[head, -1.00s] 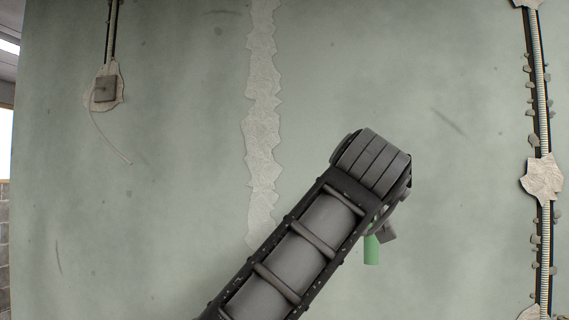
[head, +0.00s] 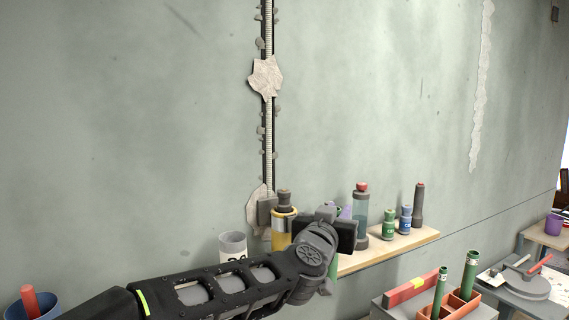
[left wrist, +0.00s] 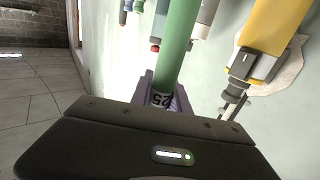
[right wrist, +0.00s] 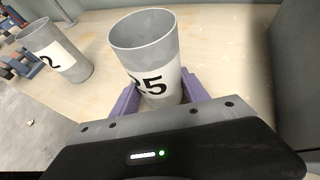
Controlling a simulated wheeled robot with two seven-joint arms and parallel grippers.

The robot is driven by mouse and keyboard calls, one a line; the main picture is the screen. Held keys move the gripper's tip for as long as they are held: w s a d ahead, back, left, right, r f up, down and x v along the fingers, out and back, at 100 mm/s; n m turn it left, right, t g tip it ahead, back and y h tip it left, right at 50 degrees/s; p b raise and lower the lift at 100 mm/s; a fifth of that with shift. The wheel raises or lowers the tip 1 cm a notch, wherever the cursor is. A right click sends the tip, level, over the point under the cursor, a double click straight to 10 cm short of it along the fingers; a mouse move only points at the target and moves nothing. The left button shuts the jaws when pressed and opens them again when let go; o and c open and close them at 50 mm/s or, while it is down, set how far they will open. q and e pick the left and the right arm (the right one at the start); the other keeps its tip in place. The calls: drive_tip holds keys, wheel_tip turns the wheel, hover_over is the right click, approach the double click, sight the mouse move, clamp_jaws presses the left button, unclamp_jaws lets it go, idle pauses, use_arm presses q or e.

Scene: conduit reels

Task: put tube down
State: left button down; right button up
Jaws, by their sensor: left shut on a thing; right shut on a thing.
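A green tube with a 25 label (left wrist: 177,45) is between the purple fingers of my left gripper (left wrist: 163,92), which is shut on it. My right gripper (right wrist: 157,86) is shut on a grey open-topped cup marked 25 (right wrist: 150,60), over a pale wooden board (right wrist: 225,50). The right gripper is not clearly seen in the head view.
A wooden shelf (head: 425,236) on the wall holds several bottles. A yellow tool (head: 282,222) and a grey cup (head: 233,243) stand left of them. Another cup marked 2 (right wrist: 58,52) stands left of the held one. A holder with green tubes (head: 462,304) is lower right.

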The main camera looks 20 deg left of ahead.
use_arm(q)
drive_tip(key=s+d+f+m+g+h, duration=0.1)
drive_tip(key=d+f+m+h, duration=0.1)
drive_tip(key=d+f, duration=0.4)
drive_tip(key=s+d+f+m+h, duration=0.2)
drive_tip(key=d+f+h, duration=0.2)
drive_tip(key=d+f, duration=0.3)
wheel_tip(320, 180, down, 6)
drive_tip(key=shift+d+r+g, duration=0.15)
drive_tip(key=shift+r+g, duration=0.1)
drive_tip(key=shift+g, duration=0.15)
drive_tip(key=shift+f, duration=0.1)
drive_tip(key=shift+f, duration=9.2)
drive_tip(key=c, duration=1.2)
unclamp_jaws()
drive_tip(key=shift+o, duration=0.2)
